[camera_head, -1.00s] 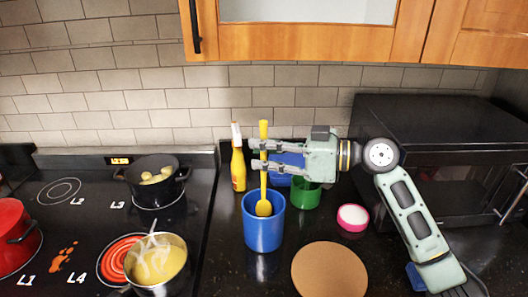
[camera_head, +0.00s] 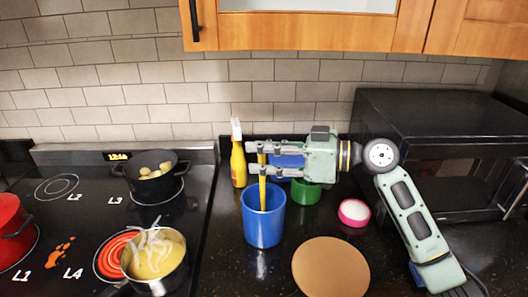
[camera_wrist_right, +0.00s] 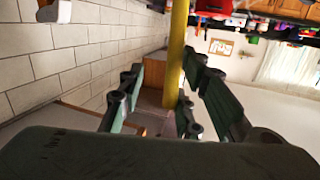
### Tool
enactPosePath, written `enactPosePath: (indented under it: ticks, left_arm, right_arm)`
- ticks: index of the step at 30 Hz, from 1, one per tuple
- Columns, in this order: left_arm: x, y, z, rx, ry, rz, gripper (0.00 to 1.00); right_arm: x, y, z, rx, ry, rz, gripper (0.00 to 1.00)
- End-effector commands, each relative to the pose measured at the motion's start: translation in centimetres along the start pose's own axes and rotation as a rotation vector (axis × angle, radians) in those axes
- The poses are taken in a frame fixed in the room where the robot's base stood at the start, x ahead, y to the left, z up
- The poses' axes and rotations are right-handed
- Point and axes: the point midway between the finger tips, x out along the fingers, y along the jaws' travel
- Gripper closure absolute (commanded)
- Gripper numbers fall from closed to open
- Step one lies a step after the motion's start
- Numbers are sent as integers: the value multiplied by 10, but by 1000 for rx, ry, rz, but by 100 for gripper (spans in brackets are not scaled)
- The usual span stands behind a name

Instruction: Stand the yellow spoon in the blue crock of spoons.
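The yellow spoon (camera_head: 263,190) stands nearly upright in the blue crock (camera_head: 264,225), leaning slightly. Its lower end is hidden inside the crock and its handle rises above the rim. My right gripper (camera_head: 256,158) is above the crock, with its fingers around the upper handle. In the wrist view the yellow handle (camera_wrist_right: 176,50) passes between the spread fingers, near the right one, with a gap to the left one. The right gripper looks open. No other spoons can be made out in the crock. My left gripper is not in view.
A yellow bottle (camera_head: 238,165) stands behind the crock. A green container (camera_head: 306,196) and a blue object (camera_head: 287,160) are partly hidden by my right gripper. A round cork mat (camera_head: 330,267) and pink bowl (camera_head: 354,213) lie to the right. A stove with pots is left.

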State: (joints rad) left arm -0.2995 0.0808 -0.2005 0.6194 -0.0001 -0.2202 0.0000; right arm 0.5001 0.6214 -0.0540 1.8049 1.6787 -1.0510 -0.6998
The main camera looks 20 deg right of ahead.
Motion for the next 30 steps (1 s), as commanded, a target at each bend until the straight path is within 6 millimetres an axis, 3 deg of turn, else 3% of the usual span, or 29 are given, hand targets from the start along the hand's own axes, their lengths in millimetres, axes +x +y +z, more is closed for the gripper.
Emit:
enactPosePath:
  ticks: [8,11,21,30]
  left_arm:
    - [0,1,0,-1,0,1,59]
    - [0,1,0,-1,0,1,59]
    - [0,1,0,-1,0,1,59]
    - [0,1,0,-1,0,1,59]
  right_arm:
    - [-5,0,1,1,-1,2,69]
    - [-18,1,1,1,-2,2,69]
    - [-88,0,1,1,-3,2,69]
    - [-119,0,0,0,0,1,69]
